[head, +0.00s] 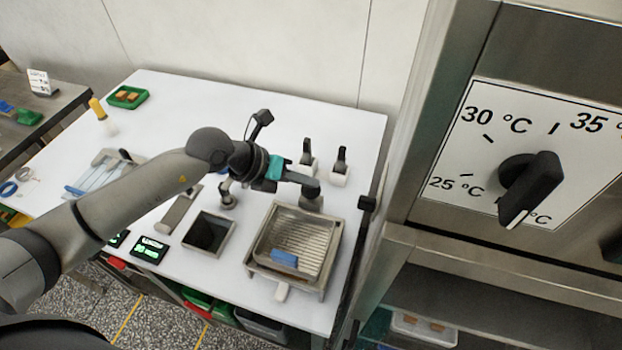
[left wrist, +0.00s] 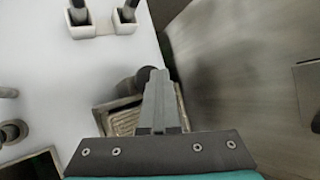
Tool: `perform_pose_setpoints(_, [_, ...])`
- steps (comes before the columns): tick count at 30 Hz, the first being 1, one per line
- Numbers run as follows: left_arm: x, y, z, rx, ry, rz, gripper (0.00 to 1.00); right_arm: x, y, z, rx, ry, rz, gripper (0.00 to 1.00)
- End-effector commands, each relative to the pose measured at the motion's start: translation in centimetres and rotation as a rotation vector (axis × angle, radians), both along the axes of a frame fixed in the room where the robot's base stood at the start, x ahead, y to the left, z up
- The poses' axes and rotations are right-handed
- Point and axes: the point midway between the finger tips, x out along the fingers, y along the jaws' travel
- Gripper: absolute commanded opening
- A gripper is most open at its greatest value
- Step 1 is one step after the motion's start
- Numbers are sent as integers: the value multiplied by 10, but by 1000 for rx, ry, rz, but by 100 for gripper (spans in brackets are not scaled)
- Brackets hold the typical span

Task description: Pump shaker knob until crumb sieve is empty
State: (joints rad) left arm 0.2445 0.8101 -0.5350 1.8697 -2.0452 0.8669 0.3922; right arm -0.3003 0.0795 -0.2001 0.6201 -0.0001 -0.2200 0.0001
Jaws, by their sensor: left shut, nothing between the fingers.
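My left gripper (head: 312,187) is shut and empty, above the back edge of a metal tray with a ribbed mesh (head: 303,236). Its closed fingers also show in the left wrist view (left wrist: 160,85). A dark grey round knob (head: 311,203) stands right under the fingertips at the tray's back edge; I cannot tell if they touch. In the left wrist view the fingers partly hide the knob (left wrist: 146,74) and the mesh tray (left wrist: 122,122). A blue piece (head: 285,257) lies at the mesh's front. I cannot make out crumbs. My right gripper is not in view.
A square dark-bottomed bin (head: 209,234) and a small grey knob (head: 227,197) are left of the tray. Two black-handled tools in white holders (head: 340,166) stand behind. A steel cabinet with a temperature dial (head: 530,185) rises at right. A green tray (head: 128,97) sits far left.

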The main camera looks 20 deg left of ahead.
Motion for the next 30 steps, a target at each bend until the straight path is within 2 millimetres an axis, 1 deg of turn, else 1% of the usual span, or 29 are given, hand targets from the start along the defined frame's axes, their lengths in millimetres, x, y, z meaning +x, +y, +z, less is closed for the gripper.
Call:
perform_pose_setpoints(1, [-2, 0, 3, 3, 8, -2, 0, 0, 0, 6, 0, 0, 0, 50])
perform_pose_setpoints(9, [-1, 0, 20, 1, 4, -1, 0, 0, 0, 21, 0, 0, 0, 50])
perform_pose_setpoints(20, [0, 0, 22, 0, 0, 0, 0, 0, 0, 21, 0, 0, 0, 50])
perform_pose_setpoints(23, [0, 0, 25, 0, 0, 0, 0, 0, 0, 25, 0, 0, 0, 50])
perform_pose_setpoints(30, [0, 0, 48, 0, -1, 0, 0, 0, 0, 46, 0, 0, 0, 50])
